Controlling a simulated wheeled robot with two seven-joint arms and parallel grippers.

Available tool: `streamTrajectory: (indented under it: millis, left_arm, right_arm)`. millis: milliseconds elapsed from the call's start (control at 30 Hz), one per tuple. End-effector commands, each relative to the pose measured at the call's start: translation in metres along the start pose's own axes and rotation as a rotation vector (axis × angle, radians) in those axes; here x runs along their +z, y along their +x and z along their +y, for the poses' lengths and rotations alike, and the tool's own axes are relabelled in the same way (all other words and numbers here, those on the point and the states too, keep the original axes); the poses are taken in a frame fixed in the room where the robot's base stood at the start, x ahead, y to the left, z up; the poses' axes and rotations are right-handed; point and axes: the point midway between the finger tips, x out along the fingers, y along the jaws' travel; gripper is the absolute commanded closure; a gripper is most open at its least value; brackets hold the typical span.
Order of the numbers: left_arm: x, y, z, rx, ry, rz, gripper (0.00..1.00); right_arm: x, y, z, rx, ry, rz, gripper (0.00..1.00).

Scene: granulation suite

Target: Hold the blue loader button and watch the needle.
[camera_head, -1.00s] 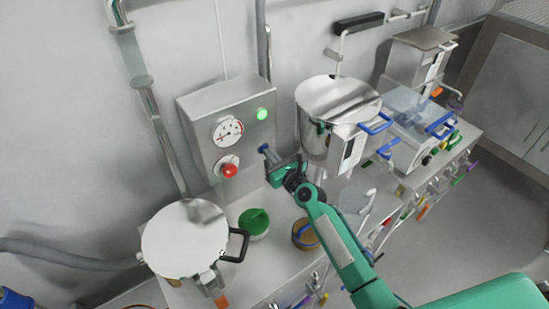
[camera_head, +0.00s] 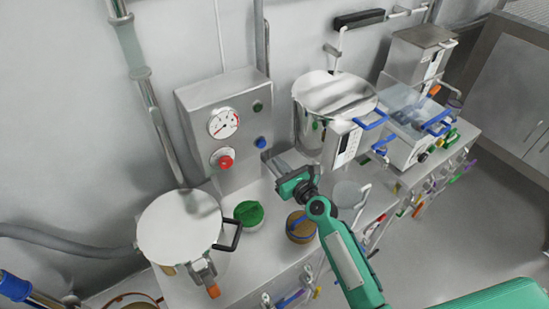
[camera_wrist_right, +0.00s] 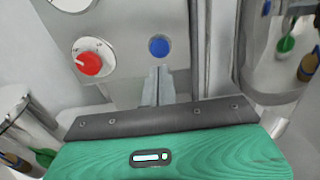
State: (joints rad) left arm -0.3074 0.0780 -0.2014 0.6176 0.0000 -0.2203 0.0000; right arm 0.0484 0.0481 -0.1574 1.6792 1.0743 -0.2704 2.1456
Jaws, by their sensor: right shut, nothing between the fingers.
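The blue loader button (camera_head: 261,143) is on the front of a grey control box (camera_head: 190,106), and it also shows in the wrist view (camera_wrist_right: 159,46). My right gripper (camera_head: 269,158) is shut and empty, its fingertips just below and in front of the button. A small gap seems to separate them. In the wrist view the closed fingers (camera_wrist_right: 158,74) point at the panel under the button. The round white gauge (camera_head: 223,123) has its needle toward the lower left; the scale is too small to read. The lamp (camera_head: 257,107) is dark green, unlit. My left gripper is out of view.
A red knob (camera_head: 225,162) sits left of the button. A lidded steel pot (camera_head: 178,226), a green-topped container (camera_head: 248,213) and a brown tub (camera_head: 299,227) stand on the bench. A large steel vessel (camera_head: 335,92) is close on the right.

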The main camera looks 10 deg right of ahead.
Motion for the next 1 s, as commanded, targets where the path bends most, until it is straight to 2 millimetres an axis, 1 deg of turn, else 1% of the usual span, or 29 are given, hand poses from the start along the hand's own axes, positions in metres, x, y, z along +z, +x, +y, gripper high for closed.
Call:
streamTrajectory:
  millis: [33, 167, 300, 400, 600, 1000]
  left_arm:
    - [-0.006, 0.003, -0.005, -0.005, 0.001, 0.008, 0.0]
    - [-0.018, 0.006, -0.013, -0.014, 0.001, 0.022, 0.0]
    - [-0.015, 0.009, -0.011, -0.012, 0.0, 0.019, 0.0]
    - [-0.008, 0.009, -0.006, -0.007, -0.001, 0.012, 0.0]
    - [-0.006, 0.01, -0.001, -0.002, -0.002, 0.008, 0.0]
    - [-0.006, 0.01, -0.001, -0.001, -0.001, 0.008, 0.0]
  right_arm:
    - [-0.002, -0.01, 0.0, -0.001, 0.0, 0.001, 1.0]
    - [-0.003, -0.031, 0.0, -0.002, 0.0, 0.002, 1.0]
    - [-0.002, -0.048, 0.0, 0.0, -0.001, 0.002, 1.0]
    - [-0.002, -0.054, -0.001, -0.001, -0.001, 0.003, 1.0]
    - [-0.001, -0.057, -0.001, -0.001, -0.002, 0.002, 1.0]
    - [-0.001, -0.057, -0.001, 0.0, -0.003, 0.003, 1.0]
